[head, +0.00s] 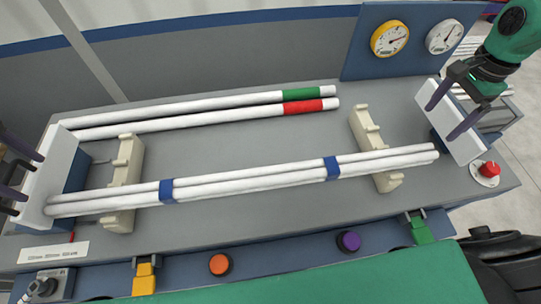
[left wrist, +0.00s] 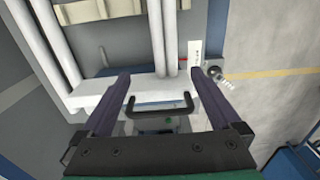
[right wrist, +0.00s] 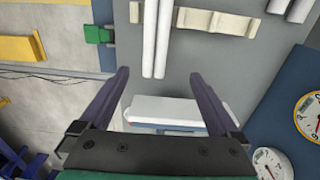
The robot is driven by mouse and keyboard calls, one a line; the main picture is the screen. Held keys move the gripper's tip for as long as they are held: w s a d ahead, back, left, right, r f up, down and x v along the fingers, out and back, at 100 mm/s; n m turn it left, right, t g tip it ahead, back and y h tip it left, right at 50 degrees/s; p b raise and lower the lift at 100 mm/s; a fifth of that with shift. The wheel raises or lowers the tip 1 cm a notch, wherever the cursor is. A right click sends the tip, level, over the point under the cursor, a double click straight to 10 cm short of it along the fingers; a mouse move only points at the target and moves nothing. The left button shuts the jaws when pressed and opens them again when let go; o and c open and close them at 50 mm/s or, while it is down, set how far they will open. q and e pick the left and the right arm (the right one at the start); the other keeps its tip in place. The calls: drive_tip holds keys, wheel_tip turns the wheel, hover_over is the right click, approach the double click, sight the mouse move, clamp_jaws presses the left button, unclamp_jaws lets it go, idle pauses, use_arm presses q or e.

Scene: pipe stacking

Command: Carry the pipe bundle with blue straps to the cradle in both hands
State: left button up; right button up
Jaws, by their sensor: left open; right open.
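The pipe bundle with blue straps (head: 250,181) is two white pipes lying side by side across the two cream cradle supports (head: 128,160) (head: 364,125), near the bench's front. Its left end meets a white end block in the picture; contact is unclear. The pipes also show in the left wrist view (left wrist: 167,40) and right wrist view (right wrist: 157,40). My left gripper (head: 28,178) is open and empty at the left end block, its fingers also in the left wrist view (left wrist: 156,80). My right gripper (head: 441,123) is open and empty over the right end block.
Two white pipes with green (head: 302,94) and red (head: 302,107) bands lie behind. White blocks stand at the left (head: 60,150) and right (head: 462,135) ends. A blue panel (head: 366,62) with gauges stands at the back. A red button (head: 489,169) is at right.

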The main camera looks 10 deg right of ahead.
use_arm(q)
drive_tip(key=s, duration=0.2)
use_arm(e)
drive_tip(key=s, duration=0.2)
use_arm(q)
hover_over(68, 201)
wheel_tip(68, 201, down, 4)
drive_tip(key=shift+w+f, duration=0.15)
use_arm(e)
hover_over(417, 151)
wheel_tip(417, 151, down, 4)
drive_tip(key=shift+w+a+f, duration=0.1)
drive_tip(key=shift+w+f, duration=0.05)
use_arm(q)
wheel_tip(417, 151, down, 10)
drive_tip(key=shift+r, duration=0.15)
use_arm(e)
wheel_tip(417, 151, down, 10)
drive_tip(key=shift+r, duration=0.1)
use_arm(q)
clamp_jaws()
use_arm(e)
clamp_jaws()
